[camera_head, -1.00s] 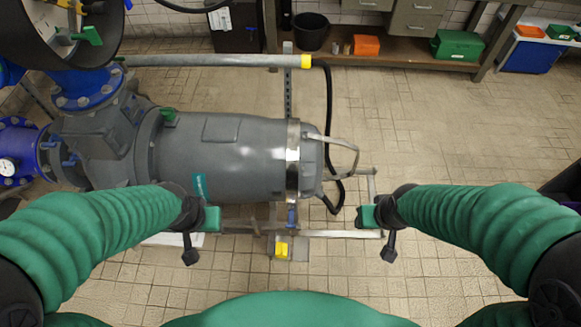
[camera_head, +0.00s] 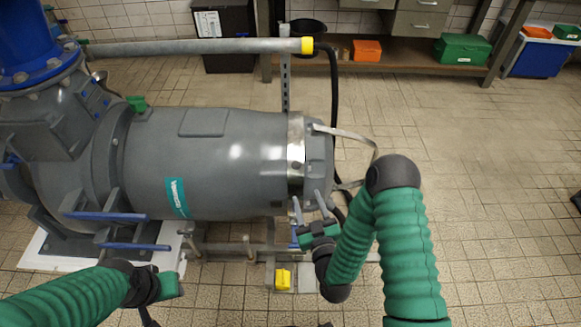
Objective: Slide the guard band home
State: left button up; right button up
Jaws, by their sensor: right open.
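A shiny steel band (camera_head: 296,146), which I take as the guard band, wraps around the right end of the grey motor (camera_head: 215,150). A thin metal strip (camera_head: 362,140) loops out to the right of the motor's end cap (camera_head: 319,158). My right gripper (camera_head: 309,203) is open, its two fingers pointing up just below the motor's right end, near the band's lower edge. I cannot tell whether they touch it. My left gripper (camera_head: 168,285) is low at the left, away from the band, and its fingers are not clear. The band's far and under sides are hidden.
A grey pipe (camera_head: 200,46) with a yellow end runs behind the motor. A black hose (camera_head: 334,90) hangs at its right. A frame with a yellow block (camera_head: 283,279) lies below. A workbench (camera_head: 400,62) stands at the back.

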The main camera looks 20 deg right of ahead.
aim_at(296, 166)
jog(key=w+b, duration=0.1)
jog(key=w, duration=0.3)
jog(key=w+b, duration=0.1)
jog(key=w, duration=0.4)
jog(key=w+b, duration=0.2)
jog(key=w, duration=0.2)
jog(key=shift+w+d+f, duration=0.1)
jog(key=shift+w+d, duration=0.2)
jog(key=shift+w, duration=0.5)
grip_shut()
